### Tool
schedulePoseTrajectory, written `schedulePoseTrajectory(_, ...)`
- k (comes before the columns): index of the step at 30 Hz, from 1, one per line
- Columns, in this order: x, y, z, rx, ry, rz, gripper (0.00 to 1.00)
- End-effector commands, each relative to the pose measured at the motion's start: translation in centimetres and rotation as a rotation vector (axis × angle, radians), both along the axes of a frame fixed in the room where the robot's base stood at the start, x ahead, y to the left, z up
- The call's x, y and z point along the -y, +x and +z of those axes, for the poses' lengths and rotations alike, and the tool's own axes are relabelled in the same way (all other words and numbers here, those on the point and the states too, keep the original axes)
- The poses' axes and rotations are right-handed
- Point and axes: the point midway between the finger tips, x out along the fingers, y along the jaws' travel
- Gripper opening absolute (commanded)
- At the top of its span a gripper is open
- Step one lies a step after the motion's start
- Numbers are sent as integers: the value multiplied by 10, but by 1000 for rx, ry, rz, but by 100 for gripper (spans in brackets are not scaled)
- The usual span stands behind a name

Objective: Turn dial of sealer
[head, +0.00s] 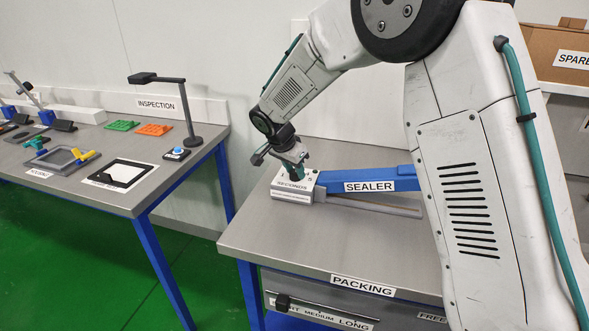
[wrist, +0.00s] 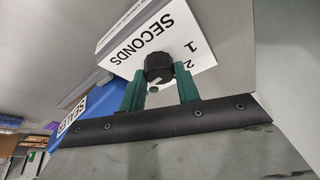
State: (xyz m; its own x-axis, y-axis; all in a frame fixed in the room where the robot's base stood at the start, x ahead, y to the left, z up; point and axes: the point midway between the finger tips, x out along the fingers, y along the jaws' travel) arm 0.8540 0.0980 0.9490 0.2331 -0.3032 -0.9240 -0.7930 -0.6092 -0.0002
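The sealer (head: 368,172) stands on the packing table, with a long blue arm and a white control box marked SECONDS (head: 292,194). In the wrist view, its black dial (wrist: 160,67) stands on the white face (wrist: 185,38), beside the numbers 1 and 2. My gripper (head: 291,168) is over the control box, pointing down. In the wrist view, its two green fingers (wrist: 159,80) are apart, one on each side of the dial. A narrow gap seems to show at the left finger, so I see no clear grip. The dial's pointer is hidden.
The packing table (head: 270,240) has clear room in front of the sealer. A drawer with a dark handle (head: 310,309) is below. The inspection table (head: 110,195) at left holds a lamp stand (head: 185,110) and trays. A cardboard box (head: 555,52) stands at the back right.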

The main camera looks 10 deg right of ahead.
Motion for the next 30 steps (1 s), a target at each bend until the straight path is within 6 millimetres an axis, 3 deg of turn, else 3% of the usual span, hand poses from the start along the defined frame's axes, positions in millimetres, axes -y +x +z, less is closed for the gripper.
schedulePoseTrajectory(14, 1, -1, 1, 0, 0, 67, 9)
schedulePoseTrajectory(30, 4, -2, 1, 2, 0, 514, 9)
